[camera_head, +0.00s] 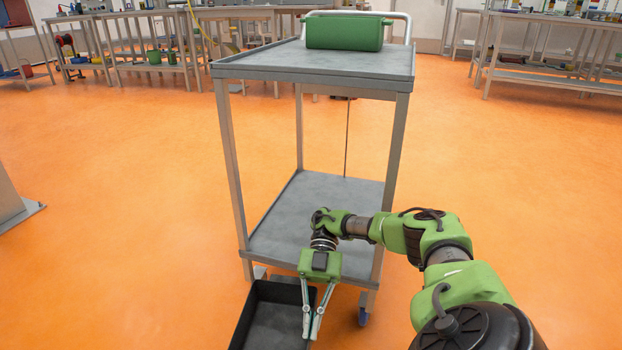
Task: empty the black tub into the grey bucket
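The black tub (268,326) is open-topped and stands low in front of the cart, cut off by the bottom edge of the picture. The part of its inside that shows looks empty; the near part is out of view. My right gripper (311,337) points down at the tub's right wall. One finger is inside the tub and the other outside. The fingertips are close together and look shut on that wall. My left gripper is not in view. No grey bucket shows.
A grey two-shelf cart (260,66) stands straight ahead, with a green box (344,33) on its top. Its lower shelf (325,195) is bare, with my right arm in front of it. Workbenches line the back.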

